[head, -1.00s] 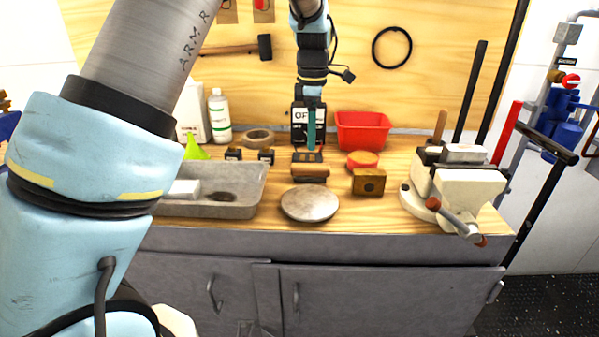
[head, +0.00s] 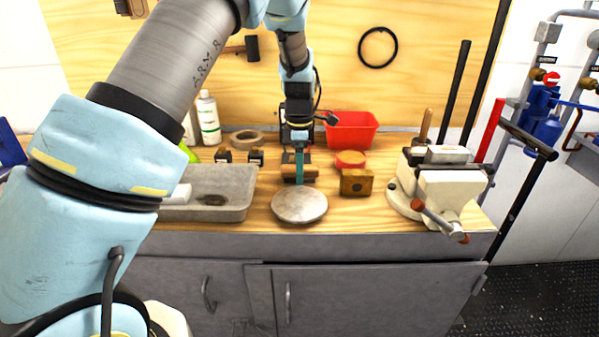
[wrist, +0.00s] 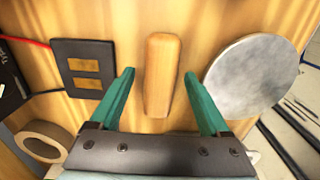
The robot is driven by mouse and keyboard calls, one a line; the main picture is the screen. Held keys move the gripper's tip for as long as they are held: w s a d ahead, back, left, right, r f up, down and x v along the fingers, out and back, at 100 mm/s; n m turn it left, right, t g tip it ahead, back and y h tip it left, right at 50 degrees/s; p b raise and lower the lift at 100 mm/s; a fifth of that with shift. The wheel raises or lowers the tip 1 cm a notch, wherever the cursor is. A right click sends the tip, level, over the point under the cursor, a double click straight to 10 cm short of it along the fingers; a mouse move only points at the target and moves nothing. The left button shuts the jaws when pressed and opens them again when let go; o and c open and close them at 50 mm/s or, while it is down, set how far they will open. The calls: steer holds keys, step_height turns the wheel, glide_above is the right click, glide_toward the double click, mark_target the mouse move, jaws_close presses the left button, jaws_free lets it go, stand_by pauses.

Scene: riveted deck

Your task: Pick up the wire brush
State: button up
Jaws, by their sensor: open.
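A wooden block, which I take for the wire brush (head: 312,172), lies on the wooden bench top behind a round metal disc. In the wrist view the brush (wrist: 162,75) shows as a long, rounded wooden piece seen from above; no bristles show. My gripper (head: 299,180) points down over it, with one teal finger partly covering it in the head view. In the wrist view my gripper (wrist: 160,75) is open, with one finger on each side of the brush and visible gaps between. How far the fingertips are above the bench is hard to tell.
The metal disc (head: 299,206) lies just in front. A black piece with two brass plates (wrist: 82,68) and a tape roll (wrist: 42,143) are nearby. A brass-coloured block (head: 356,183), red bin (head: 352,130), grey tray (head: 232,205) and vise (head: 446,188) surround the spot.

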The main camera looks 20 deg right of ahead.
steer(key=shift+c, duration=0.2)
jaws_close()
stand_by(0.3)
